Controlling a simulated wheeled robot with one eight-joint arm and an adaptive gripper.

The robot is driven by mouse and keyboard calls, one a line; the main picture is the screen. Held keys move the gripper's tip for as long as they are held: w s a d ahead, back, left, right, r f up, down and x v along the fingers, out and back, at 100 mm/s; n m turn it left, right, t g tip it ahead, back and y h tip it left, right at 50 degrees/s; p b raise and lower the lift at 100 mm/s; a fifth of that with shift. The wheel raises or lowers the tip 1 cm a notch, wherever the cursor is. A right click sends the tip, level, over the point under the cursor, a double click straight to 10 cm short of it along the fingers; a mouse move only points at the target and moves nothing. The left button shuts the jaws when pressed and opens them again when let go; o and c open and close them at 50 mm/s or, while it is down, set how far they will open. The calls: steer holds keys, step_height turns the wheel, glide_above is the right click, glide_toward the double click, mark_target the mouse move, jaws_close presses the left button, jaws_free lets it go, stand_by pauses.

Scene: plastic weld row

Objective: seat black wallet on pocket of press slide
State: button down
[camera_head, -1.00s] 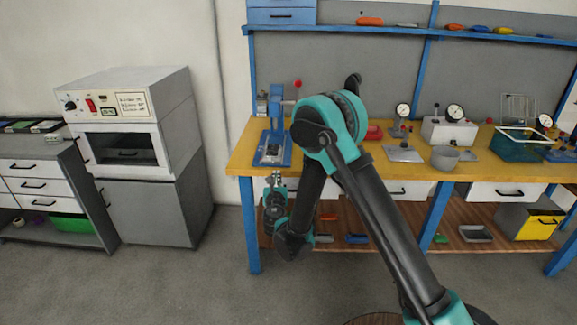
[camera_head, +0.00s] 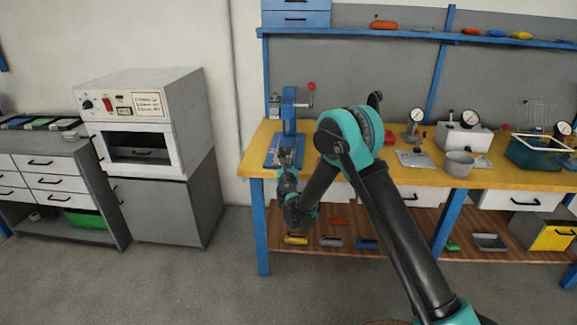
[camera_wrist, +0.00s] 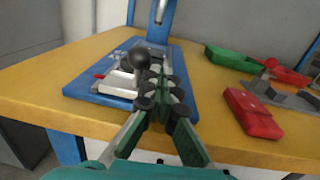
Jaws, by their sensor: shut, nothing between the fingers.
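The blue press (camera_head: 289,112) stands at the left end of the yellow workbench. In the wrist view, its blue base plate (camera_wrist: 186,62) carries a pale metal slide (camera_wrist: 117,82) with a black ball knob (camera_wrist: 138,58) and a small red part. My gripper (camera_head: 287,158) is at the front of the press. In the wrist view, my gripper (camera_wrist: 161,82) is shut and empty, over the base plate and just right of the knob. It hides part of the slide, and I cannot make out the pocket. I cannot identify the black wallet in either view.
Right of the press, the wrist view shows a red block (camera_wrist: 252,113) and a green tray (camera_wrist: 232,59) on the yellow bench (camera_wrist: 50,85). A white oven (camera_head: 145,110) and a grey counter (camera_head: 45,145) are left.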

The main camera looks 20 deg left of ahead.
steer(key=shift+w, duration=0.1)
steer(key=shift+x, duration=0.95)
